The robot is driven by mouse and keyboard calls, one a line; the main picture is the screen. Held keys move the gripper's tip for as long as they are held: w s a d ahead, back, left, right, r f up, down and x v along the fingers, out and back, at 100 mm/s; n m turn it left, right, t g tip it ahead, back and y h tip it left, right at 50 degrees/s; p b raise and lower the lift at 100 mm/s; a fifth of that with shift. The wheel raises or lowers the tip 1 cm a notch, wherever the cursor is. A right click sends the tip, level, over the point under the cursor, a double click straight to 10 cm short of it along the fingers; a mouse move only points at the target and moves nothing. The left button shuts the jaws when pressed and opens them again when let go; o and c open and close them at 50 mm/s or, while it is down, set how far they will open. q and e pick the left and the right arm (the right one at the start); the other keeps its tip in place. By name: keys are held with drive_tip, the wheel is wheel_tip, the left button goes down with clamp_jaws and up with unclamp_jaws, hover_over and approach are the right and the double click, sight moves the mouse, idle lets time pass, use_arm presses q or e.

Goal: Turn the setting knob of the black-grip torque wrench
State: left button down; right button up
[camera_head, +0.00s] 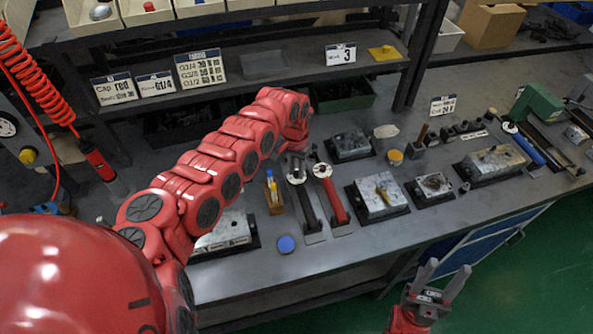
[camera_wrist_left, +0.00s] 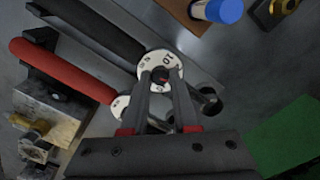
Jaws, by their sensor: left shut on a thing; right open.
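The black-grip torque wrench (camera_head: 309,206) lies on the bench with its grip toward the front edge. Its white numbered dial (camera_wrist_left: 160,64) shows under my left fingertips in the left wrist view. My left gripper (camera_wrist_left: 161,84) is shut on the small dark setting knob at this dial; the fingers partly hide the knob. In the head view my left gripper (camera_head: 291,157) is small and partly hidden by its wrist. The red-grip torque wrench (camera_head: 335,203) lies just to the right, and its red grip (camera_wrist_left: 60,68) also shows in the wrist view. My right gripper (camera_head: 444,282) is open and empty.
A wooden block (camera_head: 274,200) with a blue-topped item stands left of the wrenches. A blue disc (camera_head: 286,244) lies in front. Valve blocks (camera_head: 376,198) stand to the right. A green bin (camera_head: 345,97) is behind. My right gripper is beyond the bench's front edge, above green floor.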

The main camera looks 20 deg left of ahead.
use_arm(q)
drive_tip(key=shift+m+b, duration=0.4)
drive_tip(key=shift+m, duration=0.9)
drive_tip(key=c, duration=0.7)
unclamp_jaws()
